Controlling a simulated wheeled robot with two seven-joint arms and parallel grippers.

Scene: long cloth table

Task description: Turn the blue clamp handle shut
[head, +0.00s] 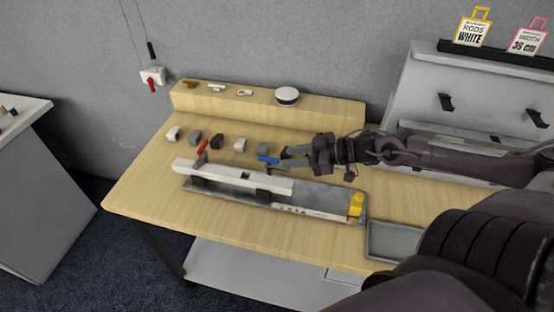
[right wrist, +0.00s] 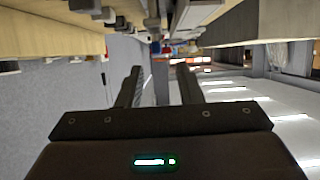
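The blue clamp handle (head: 267,159) sits at the back edge of a long white bar (head: 220,175) on a grey metal plate (head: 325,197). My right gripper (head: 286,156) reaches in from the right, its fingertips just right of the blue handle. In the right wrist view the two fingers (right wrist: 160,88) stand apart with nothing between them, and a small blue patch (right wrist: 166,48) shows beyond them. I cannot tell whether the fingertips touch the handle. A red handle (head: 202,146) stands tilted up near the bar's left end. My left gripper is out of view.
Several small grey, white and black blocks (head: 217,141) stand behind the bar. A raised wooden ledge (head: 330,109) runs along the back with a round white-topped item (head: 287,96). A yellow piece (head: 356,204) stands on the plate's right end. A grey tray (head: 395,241) is at front right.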

